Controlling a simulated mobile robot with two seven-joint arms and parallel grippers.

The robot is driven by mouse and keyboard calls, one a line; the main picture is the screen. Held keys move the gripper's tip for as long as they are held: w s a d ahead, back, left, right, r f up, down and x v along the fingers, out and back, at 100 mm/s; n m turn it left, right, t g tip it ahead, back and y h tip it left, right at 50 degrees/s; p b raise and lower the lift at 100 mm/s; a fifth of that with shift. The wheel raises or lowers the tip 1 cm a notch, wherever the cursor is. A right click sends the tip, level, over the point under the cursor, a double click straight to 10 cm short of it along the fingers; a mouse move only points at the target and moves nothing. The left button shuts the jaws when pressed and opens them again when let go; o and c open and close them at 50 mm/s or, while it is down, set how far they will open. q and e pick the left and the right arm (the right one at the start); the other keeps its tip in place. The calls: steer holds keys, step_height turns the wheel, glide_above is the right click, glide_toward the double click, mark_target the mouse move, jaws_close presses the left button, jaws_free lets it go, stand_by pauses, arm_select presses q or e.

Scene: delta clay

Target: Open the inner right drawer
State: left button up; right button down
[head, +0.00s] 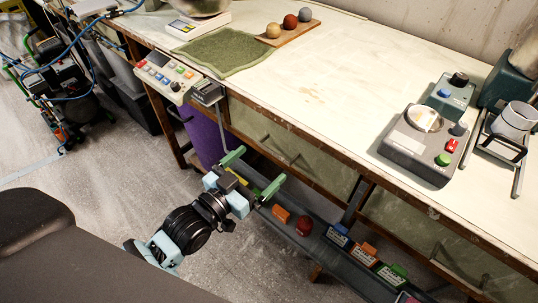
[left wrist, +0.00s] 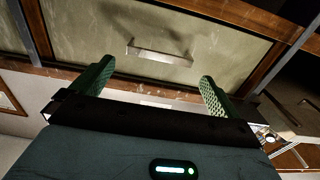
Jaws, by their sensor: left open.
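A pale green drawer front (left wrist: 215,25) with a wooden frame fills the upper part of the left wrist view and looks shut. Its straight metal handle (left wrist: 160,54) lies between the lines of my two fingers, beyond the tips and apart from them. In the head view, one pale green front (head: 305,155) is beside my left gripper (head: 253,171), and another (head: 400,222) is farther right under the bench. I cannot tell for certain which is the inner right drawer. My left gripper is open and empty, its green fingers pointing to the bench. My right gripper is not in view.
A dark rail tray (head: 325,250) with coloured blocks and a red ball runs below the drawers, close to my left gripper. A control panel (head: 165,77) juts from the bench edge. The bench top (head: 330,90) is mostly clear in the middle; grey devices (head: 425,145) stand right.

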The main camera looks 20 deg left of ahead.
mark_target(273, 153)
arm_select(q)
steer(key=shift+x, duration=2.35)
steer(key=c, duration=1.1)
